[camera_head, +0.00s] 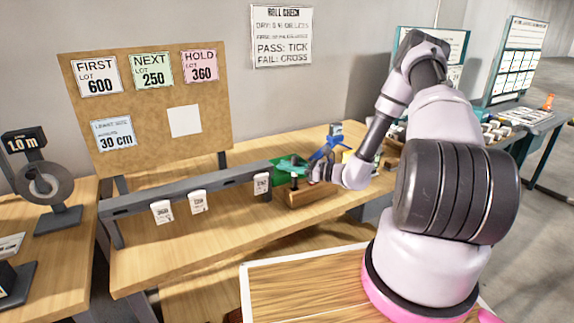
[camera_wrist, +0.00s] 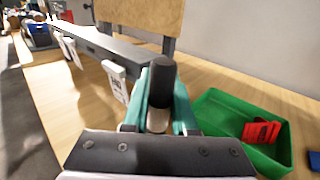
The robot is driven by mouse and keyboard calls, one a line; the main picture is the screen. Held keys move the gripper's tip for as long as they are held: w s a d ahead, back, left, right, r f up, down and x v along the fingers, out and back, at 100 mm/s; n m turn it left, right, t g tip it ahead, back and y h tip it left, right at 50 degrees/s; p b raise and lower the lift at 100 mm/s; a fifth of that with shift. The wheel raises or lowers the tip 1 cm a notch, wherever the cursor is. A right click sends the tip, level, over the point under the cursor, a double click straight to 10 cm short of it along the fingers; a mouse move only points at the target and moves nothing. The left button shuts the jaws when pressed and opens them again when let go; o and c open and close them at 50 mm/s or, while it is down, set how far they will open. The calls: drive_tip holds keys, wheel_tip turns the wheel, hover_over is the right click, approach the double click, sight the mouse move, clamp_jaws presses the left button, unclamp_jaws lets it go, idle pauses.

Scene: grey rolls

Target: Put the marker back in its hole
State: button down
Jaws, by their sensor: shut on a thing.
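The marker (camera_wrist: 162,78) has a dark upper end and a paler part below it. My gripper (camera_wrist: 163,105) has teal fingers closed on it, one on each side. In the head view my gripper (camera_head: 293,167) is above the left part of a wooden block (camera_head: 318,191) on the bench, and part of the marker (camera_head: 294,182) shows below the fingers. I cannot tell whether its lower end is in a hole or just above the block. No hole is visible, and the block is hidden in the wrist view.
A green tray (camera_wrist: 222,128) with red pieces (camera_wrist: 262,131) is close to the right of my gripper in the wrist view. A grey rail (camera_head: 180,192) with white tags runs along the bench to the left. A pinboard (camera_head: 150,100) stands behind it.

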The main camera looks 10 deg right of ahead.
drive_tip(key=shift+f, duration=2.35)
drive_tip(key=c, duration=0.6)
unclamp_jaws()
drive_tip(key=shift+d, duration=0.1)
drive_tip(key=v, duration=1)
drive_tip(key=shift+s+d+f, duration=0.1)
drive_tip(key=shift+s+d, duration=0.05)
drive_tip(key=shift+d, duration=0.1)
